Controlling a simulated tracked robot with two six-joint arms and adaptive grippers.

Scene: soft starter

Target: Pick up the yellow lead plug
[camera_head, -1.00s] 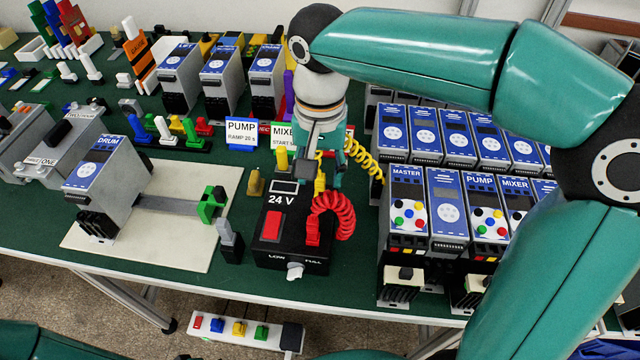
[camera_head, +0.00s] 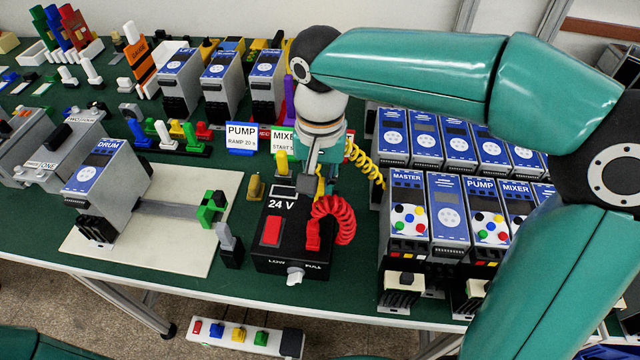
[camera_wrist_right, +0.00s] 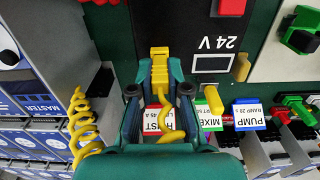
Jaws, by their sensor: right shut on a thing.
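The yellow lead plug (camera_wrist_right: 159,70) is between the two fingers of my right gripper (camera_wrist_right: 160,78) in the right wrist view. The gripper is shut on it. A coiled yellow lead (camera_head: 365,162) trails from it to the right in the head view. My right gripper (camera_head: 318,180) points down at the back right of the black 24 V box (camera_head: 265,250) in the head view and hides most of the plug. I cannot tell whether the plug still touches the box. My left gripper is out of view.
A red coiled lead (camera_head: 345,222) loops over the box's right side, close to my gripper. The MASTER unit (camera_head: 407,215) and its neighbours stand to the right. PUMP (camera_head: 241,136) and MIXER (camera_head: 283,139) signs stand behind. A yellow peg (camera_head: 282,163) is just left of the gripper.

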